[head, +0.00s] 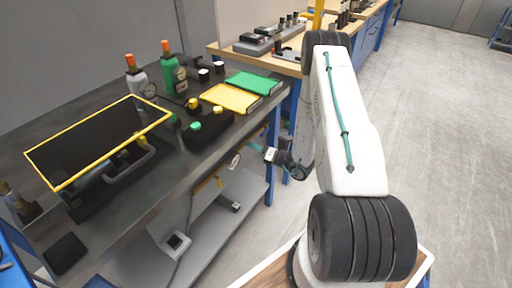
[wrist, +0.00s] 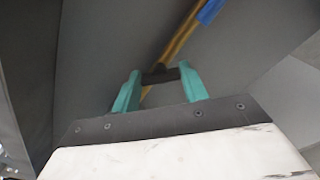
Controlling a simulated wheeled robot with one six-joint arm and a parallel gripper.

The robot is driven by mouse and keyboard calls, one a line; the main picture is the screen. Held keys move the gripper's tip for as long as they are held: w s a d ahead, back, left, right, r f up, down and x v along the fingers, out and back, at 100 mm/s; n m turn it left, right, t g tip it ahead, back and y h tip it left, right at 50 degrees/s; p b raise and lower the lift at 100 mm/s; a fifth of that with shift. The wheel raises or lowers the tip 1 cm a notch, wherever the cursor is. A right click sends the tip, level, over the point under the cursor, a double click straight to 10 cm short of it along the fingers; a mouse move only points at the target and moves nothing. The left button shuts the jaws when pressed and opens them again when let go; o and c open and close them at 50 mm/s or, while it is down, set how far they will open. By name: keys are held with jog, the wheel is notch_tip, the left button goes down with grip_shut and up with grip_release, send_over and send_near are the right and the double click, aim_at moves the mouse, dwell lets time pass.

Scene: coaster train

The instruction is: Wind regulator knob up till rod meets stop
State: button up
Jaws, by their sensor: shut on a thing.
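My gripper (wrist: 160,82) has its two teal fingers on either side of a short dark cylinder, which looks like the regulator knob (wrist: 160,75), and is shut on it. A thin yellow bar (wrist: 180,42) runs diagonally behind the knob. In the head view my gripper (head: 257,148) is at the bench's right front edge, just below the top. The knob cannot be made out in the head view. I cannot pick out the rod or its stop for sure in either view.
The dark bench (head: 165,170) carries a yellow-framed panel (head: 95,142), two bottles with orange tops, and a yellow and a green tray (head: 252,82). A grey lower shelf (head: 225,218) and a blue leg (head: 274,150) are close to my gripper.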

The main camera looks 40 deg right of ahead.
dwell(0.4)
jog(key=o, duration=1)
jog(key=v, duration=0.8)
